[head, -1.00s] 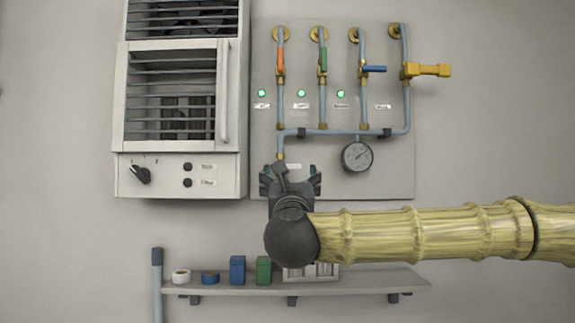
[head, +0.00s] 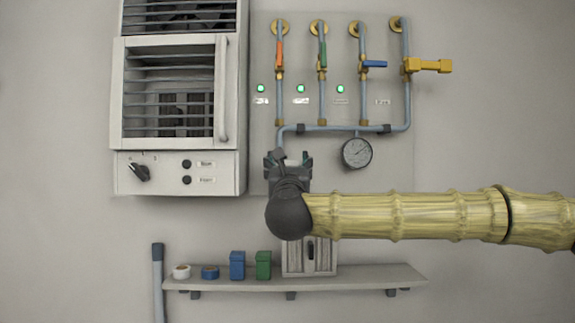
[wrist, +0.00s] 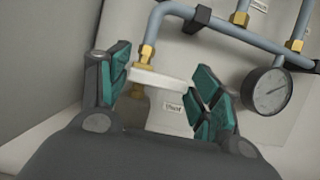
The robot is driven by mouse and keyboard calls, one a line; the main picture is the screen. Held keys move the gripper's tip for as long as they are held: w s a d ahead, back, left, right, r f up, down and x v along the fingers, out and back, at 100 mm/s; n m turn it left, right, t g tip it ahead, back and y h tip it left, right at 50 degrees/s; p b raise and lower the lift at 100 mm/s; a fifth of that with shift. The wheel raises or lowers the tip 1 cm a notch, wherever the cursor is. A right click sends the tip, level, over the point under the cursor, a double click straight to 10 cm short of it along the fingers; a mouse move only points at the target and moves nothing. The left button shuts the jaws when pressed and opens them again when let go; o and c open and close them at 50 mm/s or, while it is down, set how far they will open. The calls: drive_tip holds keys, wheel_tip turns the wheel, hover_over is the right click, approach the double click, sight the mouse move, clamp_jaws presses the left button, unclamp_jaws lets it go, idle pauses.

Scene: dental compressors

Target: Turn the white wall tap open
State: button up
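The white tap lever (wrist: 160,78) shows in the wrist view, sticking out to the right from a brass valve (wrist: 143,62) at the lower end of a grey-blue pipe. My gripper (wrist: 160,92) is open, with one teal-padded finger left of the lever and the other right of it. The lever lies between the fingers; I cannot tell whether either touches it. In the head view my gripper (head: 288,160) is below the left end of the horizontal pipe and hides the tap.
A gauge (head: 357,153) hangs right of my gripper. Orange (head: 280,54), green (head: 323,56), blue (head: 374,64) and yellow (head: 428,66) handles sit above. A slatted cabinet (head: 130,160) stands left. A shelf (head: 350,279) with small items is below.

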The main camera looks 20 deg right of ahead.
drive_tip(key=c, duration=0.4)
drive_tip(key=shift+c, duration=0.2)
